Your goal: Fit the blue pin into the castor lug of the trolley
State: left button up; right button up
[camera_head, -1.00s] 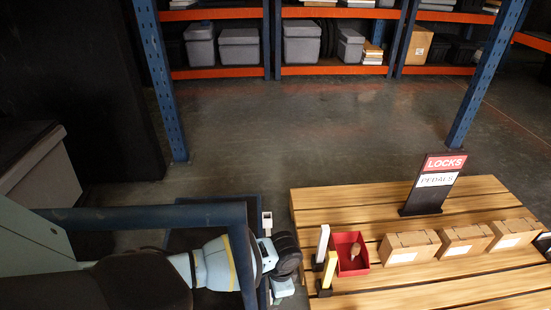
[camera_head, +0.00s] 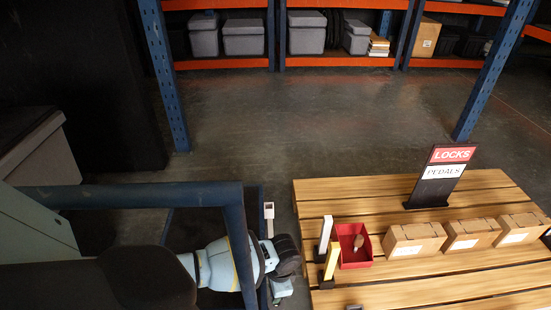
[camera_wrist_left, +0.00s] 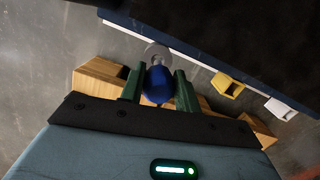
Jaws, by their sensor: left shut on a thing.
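In the left wrist view my left gripper (camera_wrist_left: 158,78) is shut on the blue pin (camera_wrist_left: 159,86), which sits between its two green fingers. A round grey metal piece (camera_wrist_left: 156,54) shows right at the pin's far end; I cannot tell whether it is part of the pin or the castor lug. In the head view the trolley's dark blue frame (camera_head: 130,196) stands at lower left, and my left gripper (camera_head: 285,262) is just past its right side. The pin is hidden there. My right gripper is not in view.
A slatted wooden platform (camera_head: 400,285) at right holds a red bin (camera_head: 357,258), white and yellow posts (camera_head: 325,238), several cardboard boxes (camera_head: 413,238) and a "LOCKS / PEDALS" sign (camera_head: 440,178). The floor behind is clear up to the shelving (camera_head: 340,62).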

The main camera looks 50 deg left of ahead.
pick_arm(q)
jog(key=shift+f, duration=0.1)
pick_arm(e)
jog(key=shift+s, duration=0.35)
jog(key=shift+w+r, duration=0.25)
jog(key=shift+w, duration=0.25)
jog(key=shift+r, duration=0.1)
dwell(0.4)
pick_arm(q)
jog(key=shift+p, duration=0.4)
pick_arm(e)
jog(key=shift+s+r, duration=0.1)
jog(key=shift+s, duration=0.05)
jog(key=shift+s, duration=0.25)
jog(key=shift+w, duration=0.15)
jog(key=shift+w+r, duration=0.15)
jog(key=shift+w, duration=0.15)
